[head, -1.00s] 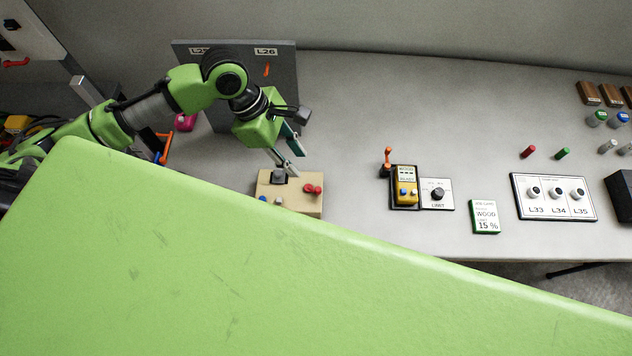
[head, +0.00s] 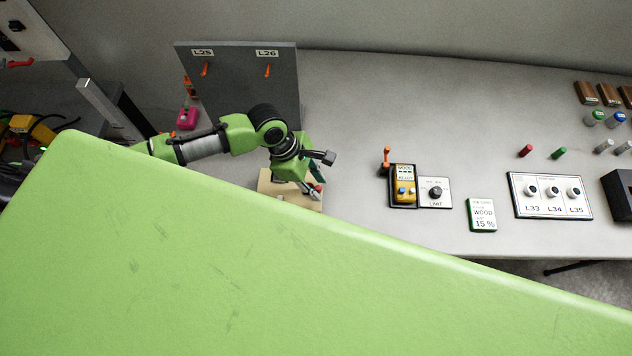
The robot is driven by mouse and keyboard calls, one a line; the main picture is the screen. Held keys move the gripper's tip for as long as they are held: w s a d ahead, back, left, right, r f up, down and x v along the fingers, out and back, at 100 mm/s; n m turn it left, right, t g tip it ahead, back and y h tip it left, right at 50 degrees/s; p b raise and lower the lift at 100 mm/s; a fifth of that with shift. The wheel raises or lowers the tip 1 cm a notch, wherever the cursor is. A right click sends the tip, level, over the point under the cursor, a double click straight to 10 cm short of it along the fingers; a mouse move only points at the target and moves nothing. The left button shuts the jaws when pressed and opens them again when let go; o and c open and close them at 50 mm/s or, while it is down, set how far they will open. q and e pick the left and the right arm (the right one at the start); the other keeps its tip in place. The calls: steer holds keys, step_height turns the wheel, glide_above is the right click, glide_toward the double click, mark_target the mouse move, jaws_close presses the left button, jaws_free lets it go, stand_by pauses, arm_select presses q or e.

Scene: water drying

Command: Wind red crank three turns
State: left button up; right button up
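A beige box (head: 265,186) stands on the table left of the middle in the head view. A small part of the red crank (head: 319,188) shows at the box's right side. My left gripper (head: 311,189) reaches down over the right part of the box, with its fingertips at the red crank. The fingers cover most of the crank. Whether they touch it or close on it is too small to tell. The front of the box is hidden. My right gripper is not in view.
A grey panel (head: 235,85) with orange hooks stands behind the box. To the right are a yellow meter (head: 404,182), a LIMIT dial (head: 435,193), a green-edged card (head: 482,215) and a white three-knob panel (head: 550,196). The table between box and meter is clear.

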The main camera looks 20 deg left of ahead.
arm_select(q)
jaws_close()
steer(key=shift+r, duration=0.1)
